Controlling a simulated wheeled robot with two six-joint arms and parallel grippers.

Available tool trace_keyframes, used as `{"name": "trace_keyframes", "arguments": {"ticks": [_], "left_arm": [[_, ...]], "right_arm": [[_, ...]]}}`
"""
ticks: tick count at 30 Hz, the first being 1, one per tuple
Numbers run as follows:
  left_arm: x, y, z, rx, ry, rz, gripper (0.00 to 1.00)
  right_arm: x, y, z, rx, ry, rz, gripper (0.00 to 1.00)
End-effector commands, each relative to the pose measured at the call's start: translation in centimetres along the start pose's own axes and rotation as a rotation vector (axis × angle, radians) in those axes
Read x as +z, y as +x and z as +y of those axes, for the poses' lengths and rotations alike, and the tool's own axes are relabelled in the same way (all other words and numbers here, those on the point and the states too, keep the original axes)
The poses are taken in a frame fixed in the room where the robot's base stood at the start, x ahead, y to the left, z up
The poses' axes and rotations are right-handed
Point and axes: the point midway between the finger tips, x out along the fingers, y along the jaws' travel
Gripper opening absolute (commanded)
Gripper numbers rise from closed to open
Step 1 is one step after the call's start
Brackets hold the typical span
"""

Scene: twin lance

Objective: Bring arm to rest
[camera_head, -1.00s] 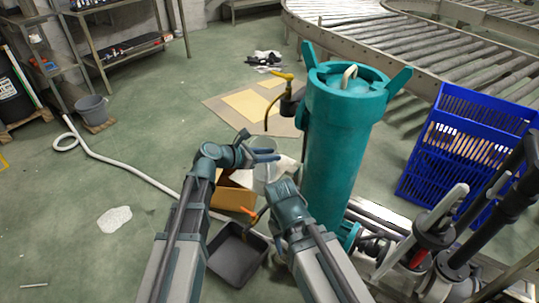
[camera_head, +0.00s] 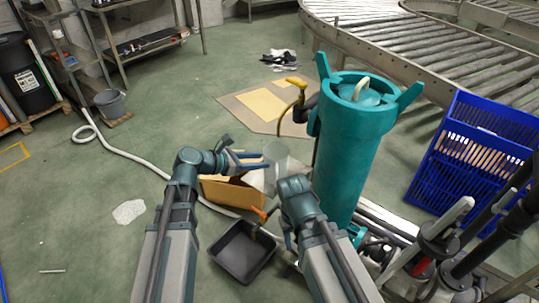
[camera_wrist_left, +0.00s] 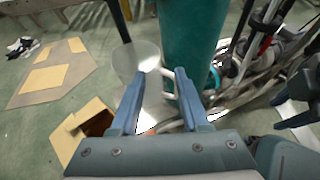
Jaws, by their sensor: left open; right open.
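My left gripper (camera_head: 250,158) reaches in above a cardboard box (camera_head: 228,192), left of the teal tank (camera_head: 352,150). In the left wrist view its two blue fingers (camera_wrist_left: 160,95) are spread with nothing held between them. Beyond them stand a pale translucent container (camera_wrist_left: 143,62) and the teal tank (camera_wrist_left: 190,45). My right gripper (camera_head: 280,225) hangs lower, beside the black tray (camera_head: 243,252). It is open, with its fingers partly hidden by my own wrist. A small orange-tipped item (camera_head: 260,213) shows next to it; I cannot tell if they touch.
A blue slatted crate (camera_head: 470,155) and dark upright poles (camera_head: 490,230) stand at the right. A roller conveyor (camera_head: 430,50) runs behind the tank. A white hose (camera_head: 120,155) crosses the floor at left, near a grey bucket (camera_head: 110,104). The left floor is mostly clear.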

Motion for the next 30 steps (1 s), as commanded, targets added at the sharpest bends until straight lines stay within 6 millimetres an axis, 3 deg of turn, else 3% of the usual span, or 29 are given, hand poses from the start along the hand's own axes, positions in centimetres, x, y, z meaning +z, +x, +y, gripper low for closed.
{"name": "trace_keyframes", "arguments": {"ticks": [6, 22, 26, 30], "left_arm": [[0.0, -1.6, 0.0, 0.0, 0.001, 0.0, 0.46], [0.1, -1.7, -0.1, -0.004, 0.011, 0.005, 0.46], [1.3, -1.7, -2.0, -0.052, 0.149, 0.069, 0.46], [2.8, -2.2, -6.3, -0.196, 0.506, 0.217, 0.46]], "right_arm": [[0.0, -0.7, 0.1, 0.0, 0.0, 0.0, 0.5], [0.1, -0.9, 0.1, 0.0, 0.0, 0.0, 0.5], [0.2, -3.2, 0.3, 0.0, 0.0, 0.0, 0.5], [0.5, -7.9, 0.8, 0.0, 0.0, 0.0, 0.5]]}}
